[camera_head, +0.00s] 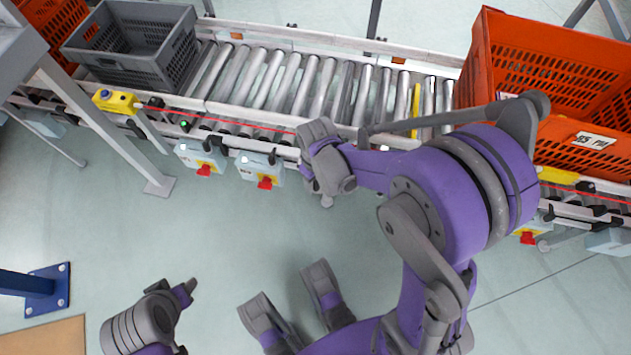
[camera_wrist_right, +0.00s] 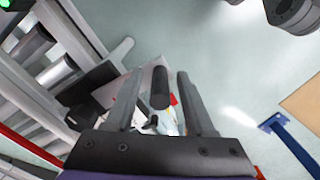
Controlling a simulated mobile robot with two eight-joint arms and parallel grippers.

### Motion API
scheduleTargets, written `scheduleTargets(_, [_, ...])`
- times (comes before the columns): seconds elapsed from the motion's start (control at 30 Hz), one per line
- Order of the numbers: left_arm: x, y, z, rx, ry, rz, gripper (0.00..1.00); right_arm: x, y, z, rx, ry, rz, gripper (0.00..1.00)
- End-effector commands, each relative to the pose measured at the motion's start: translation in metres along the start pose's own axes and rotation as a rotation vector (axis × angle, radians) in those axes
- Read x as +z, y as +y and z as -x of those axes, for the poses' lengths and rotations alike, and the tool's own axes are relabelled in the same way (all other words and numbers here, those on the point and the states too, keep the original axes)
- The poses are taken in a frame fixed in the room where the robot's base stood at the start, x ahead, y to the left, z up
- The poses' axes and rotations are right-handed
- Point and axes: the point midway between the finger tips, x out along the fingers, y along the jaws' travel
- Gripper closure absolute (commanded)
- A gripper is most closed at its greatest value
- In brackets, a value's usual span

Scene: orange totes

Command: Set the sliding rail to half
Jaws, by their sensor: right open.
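My right gripper (camera_head: 318,165) reaches left over the near edge of the roller conveyor (camera_head: 400,139). In the right wrist view its two fingers (camera_wrist_right: 157,78) are apart. A dark cylindrical handle-like part (camera_wrist_right: 160,88) shows between the fingers in that view; no grip on it is visible. I cannot tell whether this part belongs to the sliding rail, and no rail setting can be read. My left gripper (camera_head: 185,292) is low at the left, away from the conveyor; its jaw state is unclear.
A grey crate (camera_head: 120,50) sits on the conveyor's left end, and a large orange tote (camera_head: 490,65) at the right. Pale switch boxes with red knobs (camera_head: 204,169) hang along the near side. A blue floor post (camera_head: 45,288) stands at lower left. The middle floor is clear.

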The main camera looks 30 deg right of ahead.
Motion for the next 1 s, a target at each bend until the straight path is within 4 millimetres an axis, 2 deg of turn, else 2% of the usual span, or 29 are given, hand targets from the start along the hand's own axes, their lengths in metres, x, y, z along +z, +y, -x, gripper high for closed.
scheduleTargets(0.27, [0.0, 0.0, 0.0, 0.0, 0.0, 0.0, 0.5, -0.0001, 0.0, -0.0006, 0.0, 0.0, 0.0, 0.47])
scheduleTargets(0.5, [0.0, 0.0, 0.0, 0.0, 0.0, 0.0, 0.5, -0.0001, 0.0001, -0.0005, 0.0, 0.0, 0.0, 0.91])
scheduleTargets(0.57, [0.0, 0.0, 0.0, 0.0, 0.0, 0.0, 0.5, -0.0001, 0.0001, -0.0005, 0.0, 0.0, 0.0, 1.0])
scheduleTargets(1.0, [0.0, 0.0, 0.0, 0.0, 0.0, 0.0, 0.5, -0.0001, 0.0001, -0.0004, 0.0, 0.0, 0.0, 1.0])
